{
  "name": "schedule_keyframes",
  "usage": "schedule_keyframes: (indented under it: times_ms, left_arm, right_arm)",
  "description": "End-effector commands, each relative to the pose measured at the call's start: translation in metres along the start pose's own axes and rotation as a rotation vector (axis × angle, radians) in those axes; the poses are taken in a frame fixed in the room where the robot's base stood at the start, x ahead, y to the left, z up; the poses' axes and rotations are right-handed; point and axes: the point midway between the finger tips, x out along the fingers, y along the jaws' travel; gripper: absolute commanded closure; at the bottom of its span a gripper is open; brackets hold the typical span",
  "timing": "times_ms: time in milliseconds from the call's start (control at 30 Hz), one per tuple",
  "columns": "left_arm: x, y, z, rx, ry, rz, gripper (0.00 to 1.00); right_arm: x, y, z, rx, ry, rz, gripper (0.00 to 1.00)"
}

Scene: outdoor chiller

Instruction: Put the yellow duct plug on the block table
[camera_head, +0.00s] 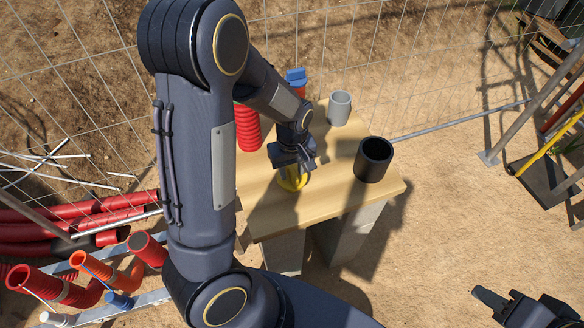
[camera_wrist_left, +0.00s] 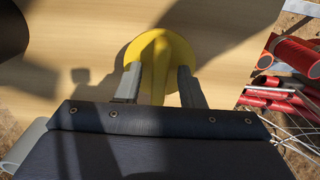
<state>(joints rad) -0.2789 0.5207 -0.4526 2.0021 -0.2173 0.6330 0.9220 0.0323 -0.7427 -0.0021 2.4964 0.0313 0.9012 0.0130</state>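The yellow duct plug (camera_head: 293,180) is at the block table's (camera_head: 325,205) wooden top, near its front edge. In the left wrist view the plug (camera_wrist_left: 157,50) shows as a round yellow disc with a raised ridge across its middle. My left gripper (camera_head: 294,168) is right above the plug, pointing down. Its two fingers (camera_wrist_left: 159,78) are apart, one on each side of the ridge, and look open around it. The plug seems to rest on the wood, though its underside is hidden. My right gripper (camera_head: 492,300) is at the lower right, away from the table; its finger gap is unclear.
A black cylinder (camera_head: 373,160) stands right of the plug, and a grey one (camera_head: 339,108) behind. A red ribbed pipe (camera_head: 247,130) and a blue-capped item (camera_head: 297,79) stand at the back left. Red pipes (camera_head: 75,225) lie left of the table. A wire fence runs behind.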

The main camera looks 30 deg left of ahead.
Motion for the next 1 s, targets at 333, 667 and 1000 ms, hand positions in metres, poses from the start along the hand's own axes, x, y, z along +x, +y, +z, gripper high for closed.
schedule_keyframes:
  times_ms: [333,667,1000]
  left_arm:
    - [-0.013,0.001,0.0,0.001,0.002,0.003,0.65]
    - [-0.082,0.001,-0.001,0.001,0.004,0.006,0.65]
    - [-0.123,-0.001,0.001,0.005,-0.003,0.008,0.65]
  right_arm:
    - [-0.004,-0.002,-0.002,0.0,0.0,0.0,0.64]
    - [-0.011,-0.005,-0.006,0.0,0.0,0.0,0.64]
    - [-0.015,-0.007,-0.007,0.0,0.0,0.0,0.64]
